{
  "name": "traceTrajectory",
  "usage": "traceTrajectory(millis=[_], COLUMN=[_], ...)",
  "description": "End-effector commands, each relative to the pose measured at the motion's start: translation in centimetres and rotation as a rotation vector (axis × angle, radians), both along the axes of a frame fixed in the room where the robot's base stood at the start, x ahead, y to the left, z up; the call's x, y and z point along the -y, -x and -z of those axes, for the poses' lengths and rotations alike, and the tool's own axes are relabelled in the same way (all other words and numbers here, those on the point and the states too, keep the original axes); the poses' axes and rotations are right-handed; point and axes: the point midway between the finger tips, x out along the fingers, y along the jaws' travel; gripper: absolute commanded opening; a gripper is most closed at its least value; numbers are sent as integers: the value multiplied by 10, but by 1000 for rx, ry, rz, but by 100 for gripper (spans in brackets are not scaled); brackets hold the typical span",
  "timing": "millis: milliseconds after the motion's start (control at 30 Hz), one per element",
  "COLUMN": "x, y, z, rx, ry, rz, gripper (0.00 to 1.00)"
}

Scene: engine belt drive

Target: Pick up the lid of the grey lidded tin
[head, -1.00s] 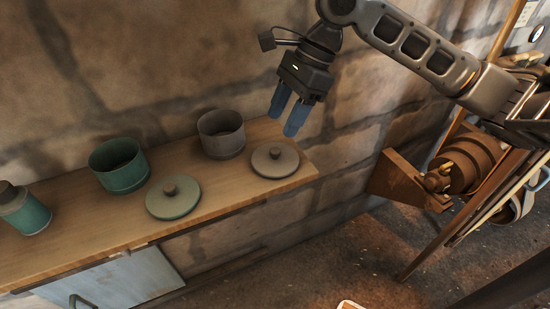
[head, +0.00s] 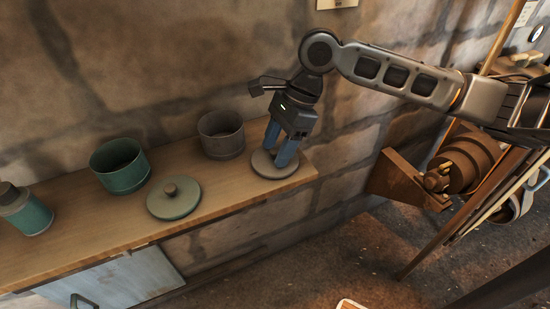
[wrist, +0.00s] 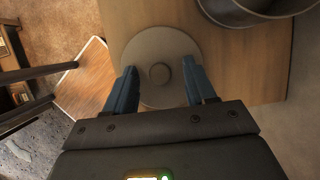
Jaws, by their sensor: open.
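The grey lid (head: 284,172) is a flat round disc with a small round knob, lying on the wooden shelf at its right end. In the wrist view the lid (wrist: 163,44) and its knob (wrist: 159,73) sit between my blue fingers. My gripper (head: 283,160) is open, pointing down over the lid, with a finger on either side of the knob and a gap to it on both sides. In the head view the fingers hide the knob. The open grey tin (head: 222,147) stands just left of the lid and shows in part in the wrist view (wrist: 240,14).
On the wooden shelf (head: 100,235), a green open tin (head: 122,177), its green lid (head: 172,207) and a closed green jar (head: 27,215) stand to the left. The stone wall is close behind. A brown pulley assembly (head: 465,165) is off to the right.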

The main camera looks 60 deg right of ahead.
Motion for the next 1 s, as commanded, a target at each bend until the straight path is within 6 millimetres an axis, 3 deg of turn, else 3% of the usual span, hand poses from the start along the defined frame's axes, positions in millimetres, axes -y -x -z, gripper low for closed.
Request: traceTrajectory(millis=[67, 600, 1000], x=[0, 0, 0], y=[0, 0, 0], z=[0, 0, -4], rx=[0, 1, 2], ry=[0, -1, 0], rz=[0, 0, -1], gripper=[53, 2, 0])
